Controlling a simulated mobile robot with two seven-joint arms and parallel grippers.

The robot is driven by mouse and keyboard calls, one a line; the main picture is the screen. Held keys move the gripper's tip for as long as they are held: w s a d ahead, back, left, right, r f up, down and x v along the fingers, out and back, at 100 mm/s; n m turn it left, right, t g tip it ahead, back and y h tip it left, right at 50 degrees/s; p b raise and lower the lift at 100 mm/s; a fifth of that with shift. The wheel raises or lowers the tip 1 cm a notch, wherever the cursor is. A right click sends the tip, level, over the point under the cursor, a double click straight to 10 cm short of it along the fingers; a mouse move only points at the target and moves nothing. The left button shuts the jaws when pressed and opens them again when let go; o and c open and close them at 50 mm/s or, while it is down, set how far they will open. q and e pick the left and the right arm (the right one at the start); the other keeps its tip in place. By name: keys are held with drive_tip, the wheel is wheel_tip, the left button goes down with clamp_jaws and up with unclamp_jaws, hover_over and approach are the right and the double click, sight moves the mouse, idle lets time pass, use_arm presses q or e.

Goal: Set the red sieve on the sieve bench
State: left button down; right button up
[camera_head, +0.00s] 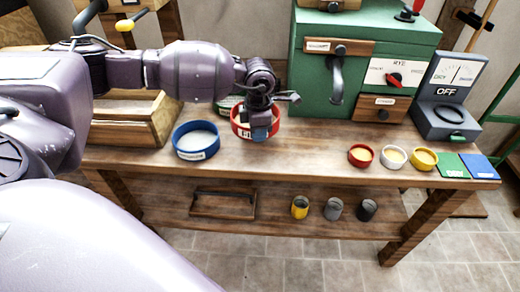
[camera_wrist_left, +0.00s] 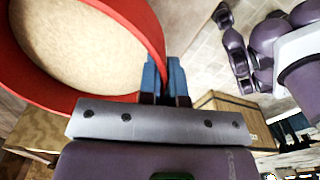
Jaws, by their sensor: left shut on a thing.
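My left gripper (camera_head: 262,130) is shut on the rim of the red sieve (camera_head: 241,118). In the left wrist view the sieve's red rim (camera_wrist_left: 150,35) meets the blue fingertips (camera_wrist_left: 165,80), and its pale mesh faces the camera. The red sieve is over the wooden bench top (camera_head: 300,150), just right of the blue sieve (camera_head: 196,140). I cannot tell whether it touches the wood. A green-rimmed sieve (camera_head: 228,102) shows behind it, mostly hidden by my arm. My right arm shows small in the left wrist view; its jaws are too small to read.
A green machine (camera_head: 360,75) stands behind on the bench. Red (camera_head: 361,155), white (camera_head: 394,157) and yellow (camera_head: 424,159) bowls, green and blue cards, and a grey meter (camera_head: 447,95) are at the right. Bench top is bare right of the red sieve. Several cups stand on the lower shelf.

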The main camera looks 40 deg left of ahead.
sight(259, 157)
use_arm(q)
drive_tip(key=shift+f, duration=0.8)
wheel_tip(259, 157, down, 5)
drive_tip(key=shift+f+b, duration=0.1)
drive_tip(key=shift+b, duration=0.45)
drive_tip(key=shift+r, duration=0.2)
drive_tip(key=shift+f, duration=0.2)
drive_tip(key=c, duration=1.3)
unclamp_jaws()
drive_tip(key=shift+r, duration=0.1)
